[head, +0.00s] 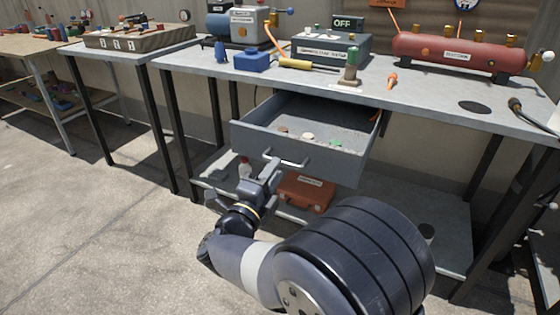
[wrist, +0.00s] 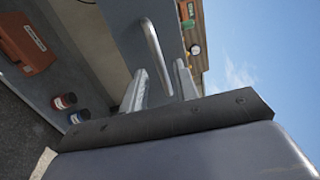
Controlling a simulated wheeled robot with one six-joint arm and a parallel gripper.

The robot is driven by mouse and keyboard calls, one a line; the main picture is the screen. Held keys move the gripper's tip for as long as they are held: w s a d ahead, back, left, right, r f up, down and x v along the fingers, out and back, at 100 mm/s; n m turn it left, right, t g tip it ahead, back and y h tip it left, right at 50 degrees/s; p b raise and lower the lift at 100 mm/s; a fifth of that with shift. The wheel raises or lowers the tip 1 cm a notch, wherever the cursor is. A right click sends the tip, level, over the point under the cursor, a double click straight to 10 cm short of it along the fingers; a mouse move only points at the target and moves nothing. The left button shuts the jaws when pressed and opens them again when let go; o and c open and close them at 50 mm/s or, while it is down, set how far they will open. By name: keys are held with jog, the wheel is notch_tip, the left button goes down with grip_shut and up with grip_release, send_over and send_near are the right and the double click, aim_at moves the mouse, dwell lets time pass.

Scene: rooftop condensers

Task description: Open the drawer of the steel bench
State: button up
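The grey drawer (head: 345,168) of the steel bench (head: 440,98) is pulled well out in the head view, showing its inside with a few small round items. Its bar handle (head: 292,163) is on the front face and also shows in the wrist view (wrist: 154,48). My gripper (head: 272,170) is at the left end of the handle. In the wrist view the two fingers (wrist: 160,82) stand apart, with one end of the bar seen between them and a gap to either side. Whether a finger touches the bar cannot be told.
An orange case (head: 305,192) lies on the lower shelf below the drawer. A red tank (head: 455,54), a blue box (head: 252,60) and a grey unit marked OFF (head: 330,48) stand on the bench top. Open concrete floor (head: 95,225) lies to the left.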

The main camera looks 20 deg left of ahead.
jog(key=s+f+p, duration=0.1)
jog(key=s, duration=0.5)
jog(key=shift+s, duration=0.3)
jog(key=shift+w+a+f, duration=0.1)
jog(key=w, duration=0.3)
jog(key=w+r+b, duration=0.1)
jog(key=w, duration=0.3)
jog(key=w+r+b, duration=0.1)
jog(key=w, duration=0.3)
jog(key=shift+s, duration=0.1)
